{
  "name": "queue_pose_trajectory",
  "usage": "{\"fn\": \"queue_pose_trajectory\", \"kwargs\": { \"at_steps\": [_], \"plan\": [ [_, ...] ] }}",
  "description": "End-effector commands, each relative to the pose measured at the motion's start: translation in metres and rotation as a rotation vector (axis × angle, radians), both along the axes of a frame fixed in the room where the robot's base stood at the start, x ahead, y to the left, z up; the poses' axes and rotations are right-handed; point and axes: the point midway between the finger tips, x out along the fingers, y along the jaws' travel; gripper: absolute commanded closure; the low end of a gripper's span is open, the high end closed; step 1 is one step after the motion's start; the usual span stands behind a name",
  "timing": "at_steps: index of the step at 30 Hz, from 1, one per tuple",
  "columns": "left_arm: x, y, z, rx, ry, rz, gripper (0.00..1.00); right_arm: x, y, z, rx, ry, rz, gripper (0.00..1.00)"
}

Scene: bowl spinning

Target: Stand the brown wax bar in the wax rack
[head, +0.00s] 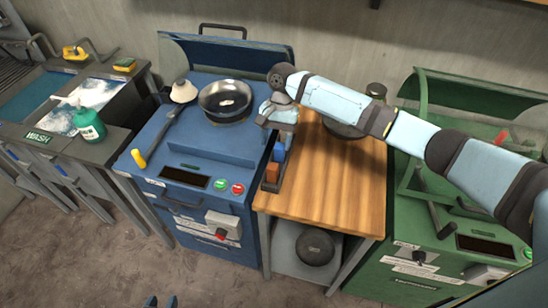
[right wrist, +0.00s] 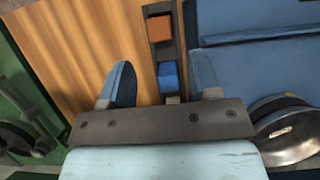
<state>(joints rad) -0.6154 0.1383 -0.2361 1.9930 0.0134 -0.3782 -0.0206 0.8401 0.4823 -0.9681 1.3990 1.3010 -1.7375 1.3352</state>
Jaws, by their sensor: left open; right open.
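The dark wax rack (head: 270,186) lies along the left edge of the wooden table top; it also shows in the right wrist view (right wrist: 155,52). The brown wax bar (head: 272,173) is in the rack and looks upright; it shows at the top of the right wrist view (right wrist: 160,27). A blue bar (head: 279,153) sits in the rack behind it, also in the right wrist view (right wrist: 168,74). My right gripper (head: 277,137) is open and empty above the rack's far end, its fingers (right wrist: 165,93) apart on either side. My left gripper (head: 160,301) is open and low at the bottom edge, over the floor.
The wooden table (head: 335,180) is mostly bare, with a dark round thing at its back. A blue machine (head: 190,145) holding a metal bowl (head: 225,100) stands left. A green machine (head: 430,230) stands right. A dark round object (head: 315,247) lies on the lower shelf.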

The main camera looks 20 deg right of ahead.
Motion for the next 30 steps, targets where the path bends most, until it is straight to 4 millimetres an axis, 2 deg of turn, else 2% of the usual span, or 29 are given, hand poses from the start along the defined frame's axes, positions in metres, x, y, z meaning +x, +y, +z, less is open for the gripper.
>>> {"fn": "queue_pose_trajectory", "kwargs": {
  "at_steps": [3, 7, 23, 26, 30],
  "plan": [
    [0.000, 0.000, -0.002, 0.000, 0.000, 0.000, 0.57, 0.006, -0.004, 0.015, 0.000, -0.001, 0.000, 0.43],
    [0.000, 0.000, -0.003, 0.000, 0.000, 0.000, 0.57, 0.008, -0.005, 0.023, -0.001, -0.001, 0.000, 0.43],
    [0.001, 0.001, -0.002, 0.002, -0.003, 0.001, 0.57, 0.008, -0.005, 0.024, 0.001, 0.000, 0.002, 0.43],
    [0.001, 0.001, -0.003, 0.002, -0.003, 0.001, 0.57, 0.000, 0.001, 0.016, 0.015, -0.011, 0.031, 0.43],
    [0.001, 0.001, -0.002, 0.002, -0.003, 0.001, 0.57, -0.034, 0.026, -0.011, 0.074, -0.071, 0.154, 0.43]
  ]
}}
